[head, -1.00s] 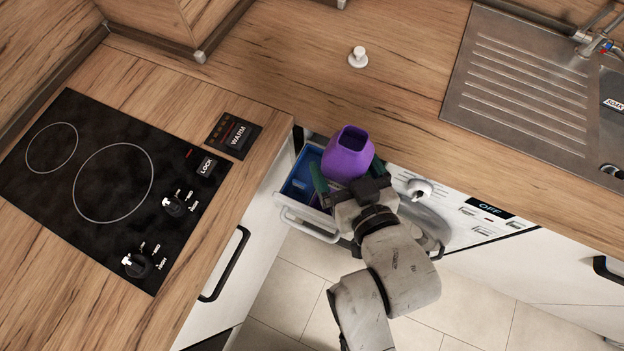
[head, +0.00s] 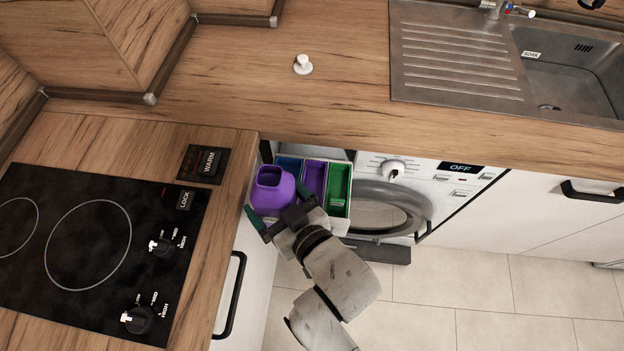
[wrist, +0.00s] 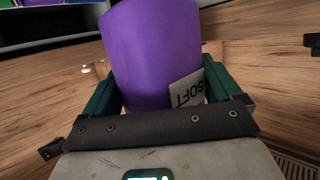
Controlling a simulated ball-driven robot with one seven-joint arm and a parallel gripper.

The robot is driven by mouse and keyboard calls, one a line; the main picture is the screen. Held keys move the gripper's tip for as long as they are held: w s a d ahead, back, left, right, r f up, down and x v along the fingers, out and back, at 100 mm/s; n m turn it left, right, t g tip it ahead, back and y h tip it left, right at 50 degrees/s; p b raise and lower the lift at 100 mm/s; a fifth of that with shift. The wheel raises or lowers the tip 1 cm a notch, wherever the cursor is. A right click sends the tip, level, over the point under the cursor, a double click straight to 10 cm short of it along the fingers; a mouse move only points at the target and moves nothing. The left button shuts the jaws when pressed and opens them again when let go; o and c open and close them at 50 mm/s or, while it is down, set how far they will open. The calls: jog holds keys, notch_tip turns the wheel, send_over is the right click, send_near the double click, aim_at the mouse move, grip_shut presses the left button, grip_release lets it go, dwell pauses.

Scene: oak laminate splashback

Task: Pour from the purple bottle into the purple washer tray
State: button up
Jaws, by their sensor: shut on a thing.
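The purple bottle (head: 272,187) is held by my gripper (head: 278,218), above the left part of the open washer drawer. Its open mouth faces up toward the head camera, so it looks roughly upright. In the wrist view, the bottle (wrist: 152,50) sits between the green fingers, with a "SOFT" label on its side. The purple washer tray (head: 314,178) is the middle compartment of the drawer, right of the bottle. A blue compartment (head: 289,164) lies behind the bottle, mostly hidden by it. A green compartment (head: 338,186) is at the right.
The washer (head: 440,178) has a round door and a display reading "OFF". The counter edge runs just behind the drawer. A cooktop (head: 85,240) lies left and a sink (head: 565,75) back right. A white knob-like item (head: 303,65) stands on the counter.

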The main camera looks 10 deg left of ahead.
aim_at(275, 198)
jog(key=shift+r, duration=0.3)
jog(key=shift+w+r+m+g+p, duration=0.1)
jog(key=shift+r+m+g+p, duration=0.1)
jog(key=shift+m+g+p, duration=0.35)
jog(key=shift+r+m+g+y+p, duration=0.1)
jog(key=shift+m+g+y+p, duration=0.35)
jog(key=shift+m, duration=0.2)
jog(key=shift+w+d+m+g+y, duration=0.15)
jog(key=shift+m+g, duration=0.1)
jog(key=shift+m, duration=0.3)
jog(key=shift+w+d+m+g+y, duration=0.1)
jog(key=shift+m+g, duration=0.15)
jog(key=shift+m, duration=0.3)
jog(key=shift+a+f+m, duration=0.1)
jog(key=shift+f+m, duration=0.15)
jog(key=shift+m, duration=0.05)
jog(key=shift+s+a+f+m+g+y+b, duration=0.1)
jog(key=shift+f+m+g+y+b, duration=0.1)
jog(key=shift+f+b, duration=0.15)
jog(key=shift+s+f+m+g+y+b, duration=0.1)
jog(key=shift+f+m+g+b, duration=0.15)
jog(key=shift+f, duration=0.1)
jog(key=shift+s+a+f+m+g, duration=0.2)
jog(key=shift+s+m+g, duration=0.15)
jog(key=shift+m, duration=0.2)
dwell(1.8)
